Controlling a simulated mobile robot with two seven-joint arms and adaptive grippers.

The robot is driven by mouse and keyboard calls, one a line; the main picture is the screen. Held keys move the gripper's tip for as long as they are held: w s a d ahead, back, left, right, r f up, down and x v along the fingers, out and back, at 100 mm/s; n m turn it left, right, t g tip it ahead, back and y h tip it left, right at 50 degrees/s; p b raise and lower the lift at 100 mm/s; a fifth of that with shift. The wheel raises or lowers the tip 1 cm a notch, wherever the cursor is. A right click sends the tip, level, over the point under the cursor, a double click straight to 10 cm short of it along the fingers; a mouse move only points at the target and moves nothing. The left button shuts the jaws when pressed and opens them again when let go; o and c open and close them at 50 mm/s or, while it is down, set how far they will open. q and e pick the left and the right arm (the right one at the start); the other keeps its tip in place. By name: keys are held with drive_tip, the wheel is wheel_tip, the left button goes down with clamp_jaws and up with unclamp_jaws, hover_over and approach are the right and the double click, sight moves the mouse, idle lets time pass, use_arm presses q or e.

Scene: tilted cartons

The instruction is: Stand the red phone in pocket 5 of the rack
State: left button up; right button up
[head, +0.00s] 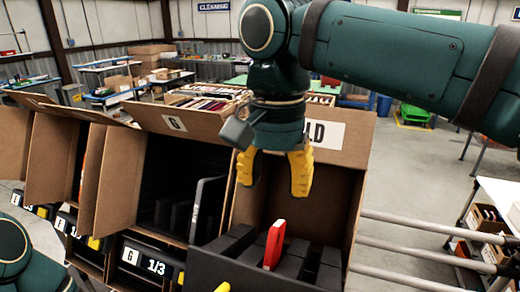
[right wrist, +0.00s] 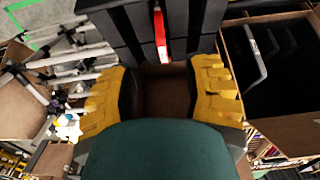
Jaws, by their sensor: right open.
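My left gripper is not clearly in view; part of my left arm shows at lower left.
A carton labelled G (head: 173,123) stands left of the rack, with dark dividers and a grey-edged slab (head: 207,207) inside. More open cartons (head: 54,155) stand farther left. Carton walls flank the rack closely. Metal rails (head: 420,243) run on the right.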

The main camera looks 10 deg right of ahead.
sight(272, 247)
drive_tip(key=shift+w, duration=0.35)
drive_tip(key=shift+s, duration=0.15)
use_arm(q)
wheel_tip(272, 247, down, 3)
drive_tip(key=b, duration=0.3)
drive_tip(key=shift+w+d, duration=0.1)
drive_tip(key=shift+w, duration=0.05)
use_arm(e)
drive_tip(key=f, duration=1.3)
drive_tip(key=shift+s+f, duration=0.25)
drive_tip(key=shift+f, duration=0.05)
clamp_jaws()
